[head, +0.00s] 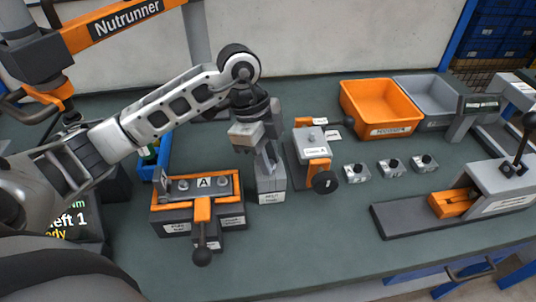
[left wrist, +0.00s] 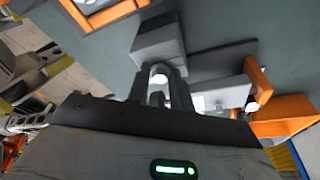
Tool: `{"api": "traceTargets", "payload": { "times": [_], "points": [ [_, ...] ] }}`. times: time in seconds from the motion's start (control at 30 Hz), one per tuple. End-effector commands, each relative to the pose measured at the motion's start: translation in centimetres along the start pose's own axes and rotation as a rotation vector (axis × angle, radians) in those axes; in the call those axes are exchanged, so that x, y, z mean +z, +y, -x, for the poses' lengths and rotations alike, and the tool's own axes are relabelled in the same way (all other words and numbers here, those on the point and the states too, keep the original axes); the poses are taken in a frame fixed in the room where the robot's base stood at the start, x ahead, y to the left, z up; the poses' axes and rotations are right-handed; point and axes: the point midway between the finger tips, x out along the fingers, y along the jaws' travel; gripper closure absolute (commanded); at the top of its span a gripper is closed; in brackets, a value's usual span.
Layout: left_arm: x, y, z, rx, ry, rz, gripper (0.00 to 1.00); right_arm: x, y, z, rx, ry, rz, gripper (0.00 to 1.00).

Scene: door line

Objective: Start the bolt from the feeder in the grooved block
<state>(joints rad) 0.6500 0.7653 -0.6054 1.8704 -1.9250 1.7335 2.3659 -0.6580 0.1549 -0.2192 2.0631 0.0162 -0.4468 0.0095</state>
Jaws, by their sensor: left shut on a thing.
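My left gripper (head: 268,160) points down just above a grey upright block with a white label (head: 271,190), which looks like the feeder. In the left wrist view the fingers (left wrist: 158,92) are shut on a small pale piece, taken as the bolt (left wrist: 160,71). It is mostly hidden between the fingers, and the grey block (left wrist: 155,43) lies just beyond their tips. I cannot tell whether the bolt is still in that block. A fixture marked A (head: 173,203), with an orange frame and a black-knobbed handle, stands to the left. I cannot make out which piece is the grooved block. My right gripper is not in view.
A grey fixture with an orange clamp (head: 308,143) stands close right of the gripper. Several small knobbed blocks (head: 391,168) sit farther right. An orange bin (head: 377,106) and grey bin (head: 427,98) are behind. The front middle of the bench (head: 315,235) is clear.

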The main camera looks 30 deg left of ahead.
Motion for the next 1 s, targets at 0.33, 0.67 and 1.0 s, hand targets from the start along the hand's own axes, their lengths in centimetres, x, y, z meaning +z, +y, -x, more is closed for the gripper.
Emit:
{"api": "traceTargets", "payload": {
  "times": [0.33,0.67,1.0],
  "points": [
    [0.0,0.0,0.07,0.0,0.0,0.0,1.0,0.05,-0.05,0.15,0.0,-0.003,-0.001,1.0],
    [0.02,0.0,0.01,0.0,0.0,0.0,1.0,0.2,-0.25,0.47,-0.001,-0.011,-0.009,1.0],
    [0.01,0.0,0.02,0.0,0.0,0.0,0.53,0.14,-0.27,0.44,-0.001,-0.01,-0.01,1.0]
  ]
}}
